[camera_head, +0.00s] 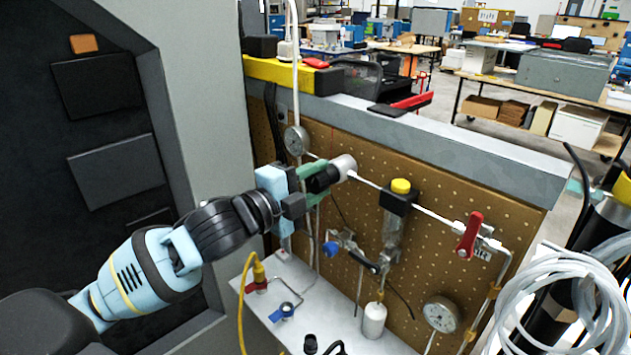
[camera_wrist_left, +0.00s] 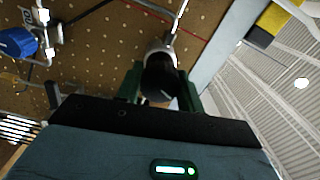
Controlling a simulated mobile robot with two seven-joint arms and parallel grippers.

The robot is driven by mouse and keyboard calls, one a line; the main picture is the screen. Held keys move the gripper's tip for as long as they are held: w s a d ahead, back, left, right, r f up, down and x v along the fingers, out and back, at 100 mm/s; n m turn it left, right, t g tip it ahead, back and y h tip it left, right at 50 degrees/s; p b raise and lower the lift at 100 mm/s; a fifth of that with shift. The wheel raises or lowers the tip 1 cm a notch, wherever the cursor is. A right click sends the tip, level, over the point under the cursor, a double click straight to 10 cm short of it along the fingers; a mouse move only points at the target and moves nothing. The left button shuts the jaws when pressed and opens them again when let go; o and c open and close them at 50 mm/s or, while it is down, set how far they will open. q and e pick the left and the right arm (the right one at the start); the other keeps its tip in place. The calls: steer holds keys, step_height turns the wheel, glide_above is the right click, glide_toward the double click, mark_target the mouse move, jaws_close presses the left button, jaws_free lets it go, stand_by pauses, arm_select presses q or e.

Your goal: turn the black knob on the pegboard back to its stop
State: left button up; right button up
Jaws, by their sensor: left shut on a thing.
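The black knob (camera_head: 320,180) sits at the end of a silver cylindrical body (camera_head: 344,166) on the pegboard (camera_head: 430,165), near its upper left. My left gripper (camera_head: 314,174) has its green fingers on either side of the knob and is shut on it. In the left wrist view the knob (camera_wrist_left: 160,82) lies between the two green fingers, with a small light mark on its face. The fingers hide the knob's sides. My right gripper is in neither view.
A round gauge (camera_head: 296,140) is just left of the knob. A yellow-capped regulator (camera_head: 400,187), a red valve handle (camera_head: 469,235) and a lower gauge (camera_head: 441,314) are to the right. Blue-handled valves (camera_head: 331,249) and a metal shelf (camera_head: 345,335) lie below. Coiled clear tubing (camera_head: 560,300) is at far right.

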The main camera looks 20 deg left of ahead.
mark_target(311, 185)
arm_select(q)
steer(key=n, duration=0.4)
steer(key=shift+n, duration=0.4)
stand_by(0.4)
steer(key=o, duration=1)
steer(key=shift+s, duration=0.1)
steer(key=v, duration=0.6)
steer(key=shift+f+b, duration=0.1)
steer(key=shift+b, duration=0.2)
steer(key=shift+v, duration=0.85)
